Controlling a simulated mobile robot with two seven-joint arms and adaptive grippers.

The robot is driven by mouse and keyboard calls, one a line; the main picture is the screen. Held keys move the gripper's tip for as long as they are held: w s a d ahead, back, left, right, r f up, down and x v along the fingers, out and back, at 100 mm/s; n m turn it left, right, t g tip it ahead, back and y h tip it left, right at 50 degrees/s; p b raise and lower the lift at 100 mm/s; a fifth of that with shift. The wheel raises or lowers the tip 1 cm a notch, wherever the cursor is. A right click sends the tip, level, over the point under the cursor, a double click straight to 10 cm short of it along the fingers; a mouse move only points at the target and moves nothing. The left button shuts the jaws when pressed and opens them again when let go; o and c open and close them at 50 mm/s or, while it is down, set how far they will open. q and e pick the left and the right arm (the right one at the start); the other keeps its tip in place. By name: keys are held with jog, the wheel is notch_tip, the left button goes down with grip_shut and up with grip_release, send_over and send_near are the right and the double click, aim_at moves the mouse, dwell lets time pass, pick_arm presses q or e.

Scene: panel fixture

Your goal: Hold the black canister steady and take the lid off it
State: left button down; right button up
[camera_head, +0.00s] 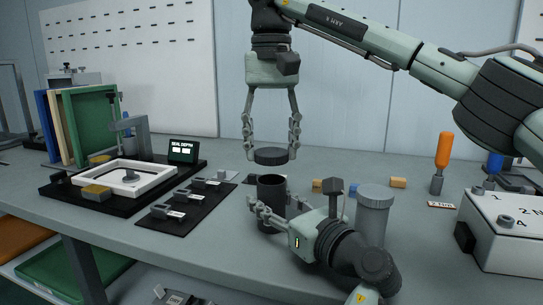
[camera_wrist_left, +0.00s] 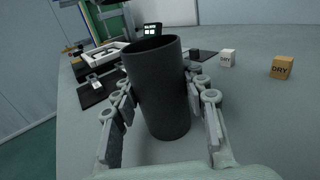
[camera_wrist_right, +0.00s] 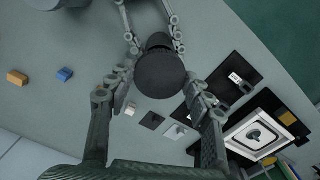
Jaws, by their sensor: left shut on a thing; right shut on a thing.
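The black canister (camera_head: 271,203) stands upright on the bench with its top open. It also shows in the left wrist view (camera_wrist_left: 158,90). My left gripper (camera_head: 262,216) is shut on the canister's sides, low on its body. The dark round lid (camera_head: 270,156) is off the canister, held level above its mouth with a clear gap between. My right gripper (camera_head: 271,150) points down and is shut on the lid. In the right wrist view the lid (camera_wrist_right: 160,74) sits between the fingers and hides most of the canister.
A grey lidded canister (camera_head: 373,215) stands just right of my left wrist. Black trays with small parts (camera_head: 185,205) and a white-framed fixture (camera_head: 125,178) lie to the left. An orange-handled tool (camera_head: 443,155) and a white numbered box (camera_head: 505,230) are at the right. Small blocks (camera_head: 398,182) lie behind.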

pick_arm(q)
jog(key=c, duration=0.8)
grip_release()
jog(key=shift+o, duration=0.2)
